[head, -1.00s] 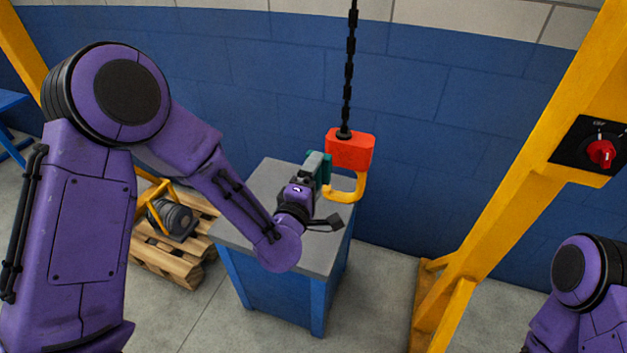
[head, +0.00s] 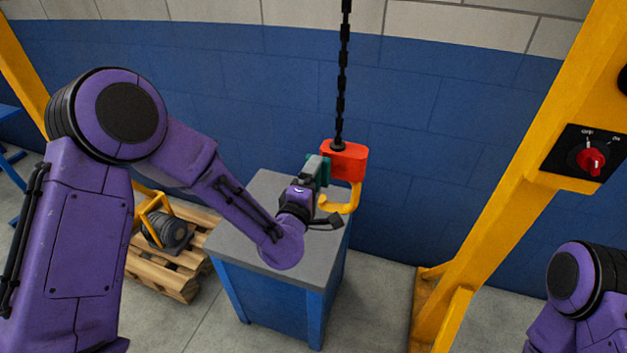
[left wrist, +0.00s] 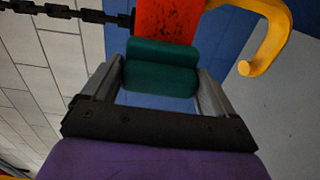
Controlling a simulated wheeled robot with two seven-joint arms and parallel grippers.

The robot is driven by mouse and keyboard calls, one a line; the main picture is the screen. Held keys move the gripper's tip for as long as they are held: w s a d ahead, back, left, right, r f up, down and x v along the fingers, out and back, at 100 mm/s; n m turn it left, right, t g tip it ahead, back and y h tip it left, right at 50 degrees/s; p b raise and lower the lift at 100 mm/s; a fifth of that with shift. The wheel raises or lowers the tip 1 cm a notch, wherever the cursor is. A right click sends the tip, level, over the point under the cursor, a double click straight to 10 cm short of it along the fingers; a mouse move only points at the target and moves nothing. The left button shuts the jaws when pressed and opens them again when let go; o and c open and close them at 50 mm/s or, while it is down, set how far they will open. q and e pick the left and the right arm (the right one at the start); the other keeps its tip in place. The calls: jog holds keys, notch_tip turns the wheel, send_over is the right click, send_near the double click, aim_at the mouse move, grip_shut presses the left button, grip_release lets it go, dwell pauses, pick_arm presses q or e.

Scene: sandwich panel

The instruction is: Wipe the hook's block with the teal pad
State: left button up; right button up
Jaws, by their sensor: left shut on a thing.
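The red block (head: 348,161) hangs on a black chain, with the yellow hook (head: 345,203) below it. In the left wrist view, the block (left wrist: 168,18) has dark specks on its face, and the hook (left wrist: 272,40) curves to the right. My left gripper (head: 314,172) is shut on the teal pad (head: 323,174), just left of the block. In the left wrist view the pad (left wrist: 160,72) sits between both fingers and overlaps the block's near face. It looks against the block, but I cannot be sure of contact. My right gripper is out of view.
A grey-topped blue cabinet (head: 235,243) stands under the hook. A wooden pallet (head: 165,272) with a dark machine part is to its left. A yellow post (head: 500,185) with a red switch (head: 591,162) rises at the right. A blue wall is behind.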

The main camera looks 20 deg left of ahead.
pick_arm(q)
jog(key=shift+w, duration=0.95)
jog(key=shift+d, duration=0.1)
jog(key=shift+s+d, duration=0.2)
jog(key=shift+d, duration=1.5)
jog(key=shift+w+d+b, duration=0.1)
jog(key=shift+d+b, duration=0.5)
jog(key=shift+d, duration=1.1)
jog(key=shift+a+r, duration=0.1)
jog(key=shift+a, duration=3.45)
jog(key=shift+d, duration=0.1)
